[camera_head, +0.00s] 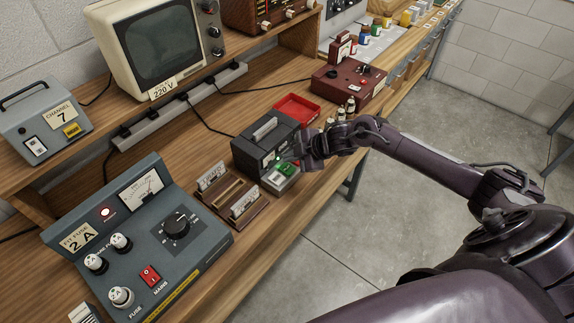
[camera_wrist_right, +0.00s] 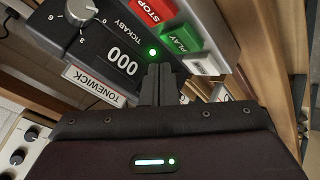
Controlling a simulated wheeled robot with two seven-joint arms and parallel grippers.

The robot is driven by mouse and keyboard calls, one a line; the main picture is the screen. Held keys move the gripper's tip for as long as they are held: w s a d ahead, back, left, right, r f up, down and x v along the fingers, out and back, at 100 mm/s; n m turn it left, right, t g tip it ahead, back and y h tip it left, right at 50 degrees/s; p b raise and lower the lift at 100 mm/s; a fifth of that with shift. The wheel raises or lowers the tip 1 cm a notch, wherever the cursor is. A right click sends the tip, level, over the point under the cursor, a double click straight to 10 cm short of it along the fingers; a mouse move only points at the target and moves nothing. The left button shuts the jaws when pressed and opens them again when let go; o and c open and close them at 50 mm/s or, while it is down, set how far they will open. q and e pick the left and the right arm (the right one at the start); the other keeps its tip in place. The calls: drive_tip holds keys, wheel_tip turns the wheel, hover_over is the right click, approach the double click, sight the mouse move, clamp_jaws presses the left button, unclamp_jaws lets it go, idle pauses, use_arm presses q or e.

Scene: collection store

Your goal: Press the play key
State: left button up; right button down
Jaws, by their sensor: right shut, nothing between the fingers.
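A dark grey tape machine (camera_head: 262,150) stands on the wooden bench. In the right wrist view its face (camera_wrist_right: 108,42) shows a knob, a counter reading 000, a lit green light and the label "TICKABY". The green PLAY key (camera_wrist_right: 181,40) lies between the red STOP key (camera_wrist_right: 150,10) and a pale key (camera_wrist_right: 205,63); the green key also shows in the head view (camera_head: 286,168). My right gripper (camera_head: 303,160) is shut and empty at the machine's key side. Its fingertips (camera_wrist_right: 158,68) appear just beside the PLAY key; I cannot tell whether they touch. My left gripper is out of view.
A card rack (camera_head: 232,200) and a grey fuse panel (camera_head: 140,235) stand nearer on the bench. A red tray (camera_head: 297,108), small bottles (camera_head: 345,108) and a maroon box (camera_head: 348,85) lie beyond the machine. A monitor (camera_head: 155,50) stands on the shelf. Open floor lies right.

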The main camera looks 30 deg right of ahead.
sight(291, 169)
drive_tip(key=shift+r+p, duration=1.25)
drive_tip(key=shift+r, duration=0.6)
